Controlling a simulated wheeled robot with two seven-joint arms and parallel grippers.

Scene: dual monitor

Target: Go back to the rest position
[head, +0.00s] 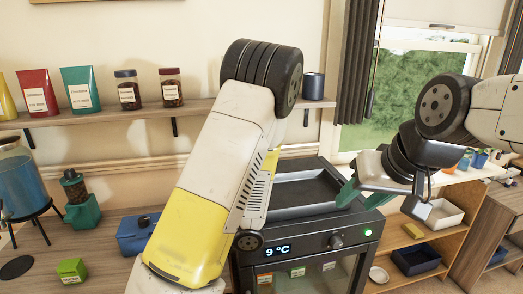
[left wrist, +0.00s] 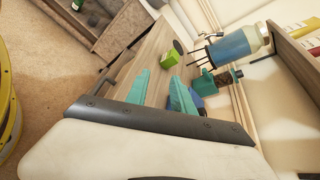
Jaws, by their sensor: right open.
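My right gripper (head: 361,197) is in the head view at the right, above the right side of the black cooler. Its teal fingers are apart with nothing seen between them. My left gripper (left wrist: 160,77) shows in the left wrist view with its two teal fingers apart and empty, over the wooden counter. In the head view my left arm fills the middle and its gripper is not seen.
The black cooler (head: 312,241), reading 9 °C, has a dark tray (head: 292,190) on top. On the counter are a green box (head: 72,270), a blue box (head: 137,236) and a dispenser of blue liquid (head: 20,183). A wall shelf (head: 150,112) holds pouches and jars.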

